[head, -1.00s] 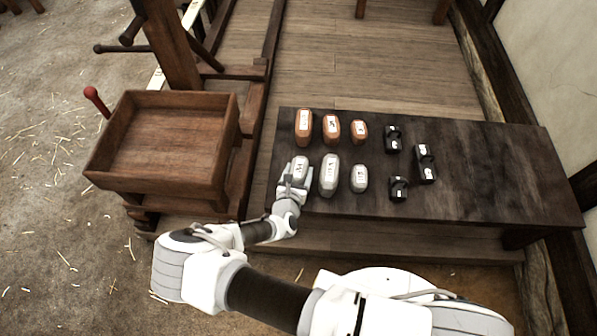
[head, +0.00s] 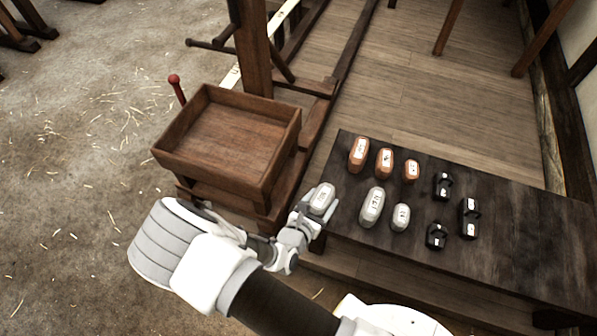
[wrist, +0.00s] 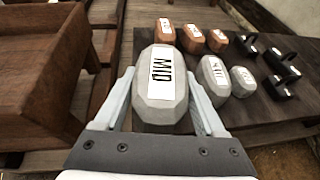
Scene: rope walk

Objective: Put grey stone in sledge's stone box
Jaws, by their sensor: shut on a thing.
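My gripper (head: 308,207) is shut on a grey stone (head: 321,198) with a white label. In the wrist view this grey stone (wrist: 160,88) sits between the two fingers, and its label seems to read "M10". It is held near the left end of the dark bench; I cannot tell how far above it. The sledge's stone box (head: 172,159) is an open, empty wooden tray to the left of my gripper. Its side wall also shows at the left of the wrist view (wrist: 55,75). Two other grey stones (head: 372,207) (head: 400,217) stand on the bench.
The dark bench (head: 520,245) also bears several orange-brown stones (head: 385,162) and several black weights (head: 443,185). A red-knobbed lever (head: 175,80) rises behind the box. A wooden post (head: 252,50) stands behind it. The straw-strewn floor on the left is clear.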

